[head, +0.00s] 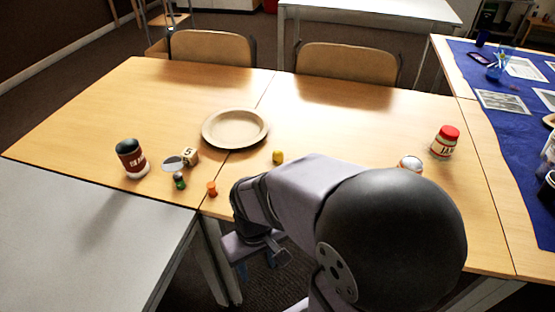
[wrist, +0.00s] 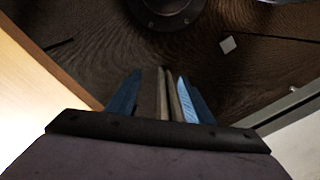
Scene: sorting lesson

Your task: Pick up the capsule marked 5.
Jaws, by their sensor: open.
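A small tan block (head: 190,157) with a dark 5 on its face sits on the wooden table, left of the plate; it looks like a cube, not a capsule. No capsule with a visible 5 shows. A green piece (head: 180,182), an orange piece (head: 212,188) and a yellow piece (head: 278,156) stand nearby, too small to read any marks. My gripper (head: 258,266) is beyond the table's front edge, apart from these pieces. In the wrist view my gripper (wrist: 160,78) shows blue fingers, open, with dark floor beyond and no piece between them.
A tan plate (head: 235,142) lies mid-table. A dark-labelled can (head: 131,160) and a grey disc (head: 172,163) are at left. A red-lidded jar (head: 444,143) and a white-topped item (head: 411,163) are at right. Chairs stand behind; the far left table (head: 130,85) is clear.

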